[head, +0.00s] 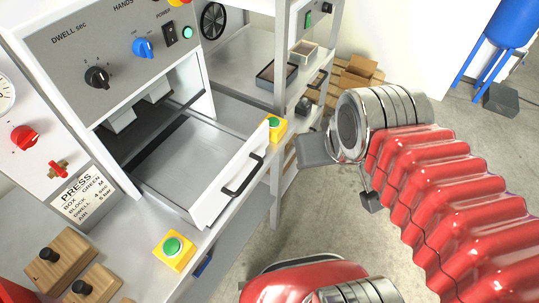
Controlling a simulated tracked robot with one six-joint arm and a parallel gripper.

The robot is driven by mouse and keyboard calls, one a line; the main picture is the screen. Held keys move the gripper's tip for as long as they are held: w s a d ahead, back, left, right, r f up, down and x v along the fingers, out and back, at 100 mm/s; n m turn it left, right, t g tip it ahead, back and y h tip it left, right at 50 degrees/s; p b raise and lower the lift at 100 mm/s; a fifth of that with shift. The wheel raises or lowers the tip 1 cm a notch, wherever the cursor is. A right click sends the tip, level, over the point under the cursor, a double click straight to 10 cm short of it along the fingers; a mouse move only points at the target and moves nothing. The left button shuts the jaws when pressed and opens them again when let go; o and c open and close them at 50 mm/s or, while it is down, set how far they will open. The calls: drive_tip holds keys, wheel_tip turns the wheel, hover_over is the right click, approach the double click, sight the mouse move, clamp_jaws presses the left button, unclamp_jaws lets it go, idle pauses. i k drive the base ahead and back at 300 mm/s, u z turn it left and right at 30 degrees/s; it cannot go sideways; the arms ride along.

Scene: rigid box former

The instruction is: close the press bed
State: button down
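The press bed (222,172) is a white-fronted drawer pulled well out of the press (125,50), below its control panel. Its grey inside shows and looks empty. A black bar handle (243,178) is on its front face. My gripper (342,177) hangs over the floor to the right of the bed, at the end of my red arm. Its two fingers stand apart with nothing seen between them. The gripper is clear of the handle and touches nothing that I can see.
Yellow boxes with green buttons stand beside the bed, one at its far front corner (275,127), one nearer (174,250). Wooden blocks with black knobs (60,262) are at lower left. A shelf rack (290,60) with trays stands behind. Floor right of the bed is open.

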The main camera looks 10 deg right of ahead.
sight(200, 167)
drive_tip(key=k, duration=1.2)
drive_tip(key=u, duration=0.45)
drive_tip(key=i, duration=1)
